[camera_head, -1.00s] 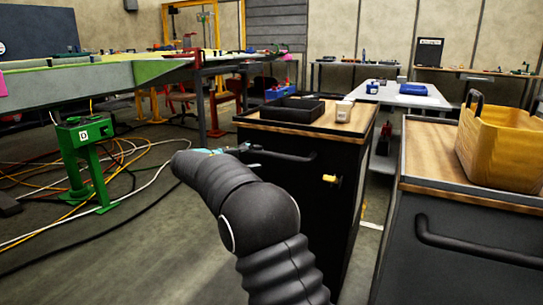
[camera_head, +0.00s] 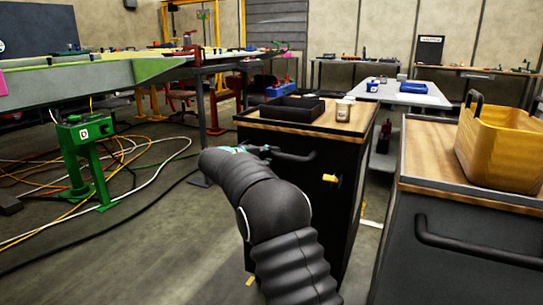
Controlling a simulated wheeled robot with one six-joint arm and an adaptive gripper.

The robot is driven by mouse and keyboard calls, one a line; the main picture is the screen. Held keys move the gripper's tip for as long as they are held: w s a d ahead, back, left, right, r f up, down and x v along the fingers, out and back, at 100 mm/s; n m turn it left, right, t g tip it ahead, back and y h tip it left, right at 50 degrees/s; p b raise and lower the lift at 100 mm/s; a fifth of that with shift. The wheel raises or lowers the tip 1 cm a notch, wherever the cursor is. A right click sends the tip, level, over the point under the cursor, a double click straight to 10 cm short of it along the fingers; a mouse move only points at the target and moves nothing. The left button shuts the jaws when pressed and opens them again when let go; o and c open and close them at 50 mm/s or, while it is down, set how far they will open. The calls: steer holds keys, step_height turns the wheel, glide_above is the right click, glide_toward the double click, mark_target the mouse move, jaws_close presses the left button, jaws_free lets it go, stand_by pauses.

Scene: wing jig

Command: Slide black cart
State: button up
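A black cart (camera_head: 338,222) with a wooden top stands in the middle of the head view. A black handle (camera_head: 294,156) runs along its upper front side, and a yellow latch-like piece (camera_head: 330,178) sits on its side. A second black cart (camera_head: 450,262) with a similar handle stands at the right. My gripper (camera_head: 262,150) is at the left end of the middle cart's handle, mostly hidden behind my dark sleeved arm. Only a bit of it shows. I cannot tell whether it touches or grips the handle.
A black tray (camera_head: 292,109) and a small white cup (camera_head: 343,110) are on the middle cart. A yellow basket (camera_head: 499,150) sits on the right cart. A green stand (camera_head: 86,155) and loose cables (camera_head: 45,192) are on the floor at the left. A narrow gap separates the carts.

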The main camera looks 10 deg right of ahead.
jaws_close()
